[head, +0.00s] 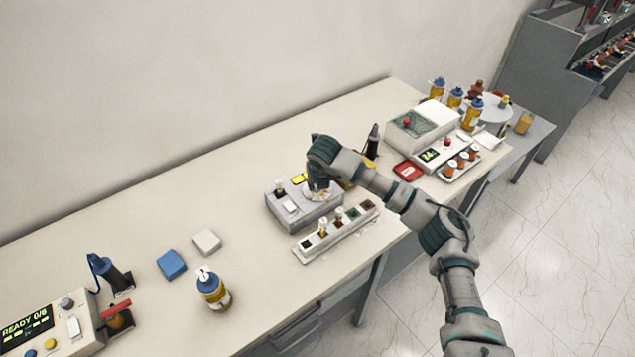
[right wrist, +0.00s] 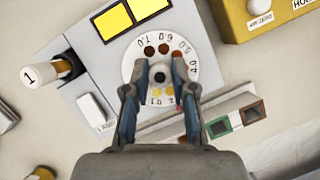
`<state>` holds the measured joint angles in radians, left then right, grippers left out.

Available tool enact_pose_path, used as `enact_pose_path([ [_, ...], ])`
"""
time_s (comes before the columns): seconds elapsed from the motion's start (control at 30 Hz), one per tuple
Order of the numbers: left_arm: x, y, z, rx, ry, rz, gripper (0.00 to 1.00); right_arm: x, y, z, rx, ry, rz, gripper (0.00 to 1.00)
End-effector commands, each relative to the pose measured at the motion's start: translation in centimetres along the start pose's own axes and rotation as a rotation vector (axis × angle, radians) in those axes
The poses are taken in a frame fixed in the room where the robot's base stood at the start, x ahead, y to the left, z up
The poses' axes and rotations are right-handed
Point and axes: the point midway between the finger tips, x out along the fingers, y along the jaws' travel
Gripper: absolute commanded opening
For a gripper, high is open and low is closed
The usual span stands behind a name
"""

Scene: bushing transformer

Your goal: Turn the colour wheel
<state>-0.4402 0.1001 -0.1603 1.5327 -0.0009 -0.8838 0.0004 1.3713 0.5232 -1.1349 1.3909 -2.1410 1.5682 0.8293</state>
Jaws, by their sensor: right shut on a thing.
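The colour wheel (right wrist: 187,52) is a white disc with numbers around its rim and brown to yellow dots, on top of a grey box (head: 302,212). In the head view its white edge (head: 327,196) shows below my right gripper (head: 317,186). In the right wrist view my right gripper (right wrist: 160,70) points down over the wheel, its two fingers on either side of the dark hub (right wrist: 160,76). It is shut on the wheel; the fingers hide parts of the disc. Two yellow windows (right wrist: 115,20) are next to the wheel. My left gripper is not in view.
A rack with several small vials (head: 338,232) stands in front of the box. A yellow box (right wrist: 262,18) is close beside it. A blue block (head: 171,264), a pale block (head: 207,241) and a bottle (head: 212,289) are to the left. The table's back is clear.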

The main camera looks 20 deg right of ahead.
Motion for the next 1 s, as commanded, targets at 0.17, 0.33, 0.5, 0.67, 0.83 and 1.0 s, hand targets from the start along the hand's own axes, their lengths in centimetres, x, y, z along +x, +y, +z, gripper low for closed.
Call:
enact_pose_path([
  [0.17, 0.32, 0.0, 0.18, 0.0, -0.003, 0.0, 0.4, 0.47, 0.04, -0.51, 0.028, 0.015, -0.017, 0.0],
  [0.33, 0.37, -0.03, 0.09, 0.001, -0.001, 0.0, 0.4, 0.53, 0.05, -0.55, 0.035, 0.016, -0.021, 0.0],
  [0.5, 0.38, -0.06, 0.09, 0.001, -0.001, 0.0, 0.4, 0.56, 0.06, -0.58, 0.035, 0.017, -0.02, 0.0],
  [0.67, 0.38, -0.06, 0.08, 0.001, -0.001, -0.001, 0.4, 0.56, 0.07, -0.57, 0.034, 0.017, -0.02, 0.43],
  [0.83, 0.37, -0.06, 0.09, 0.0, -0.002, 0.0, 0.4, 0.42, 0.06, -0.4, 0.035, 0.012, -0.019, 0.5],
  [1.0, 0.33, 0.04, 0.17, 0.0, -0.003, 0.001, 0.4, 0.24, 0.05, -0.26, 0.036, 0.008, -0.017, 0.5],
])
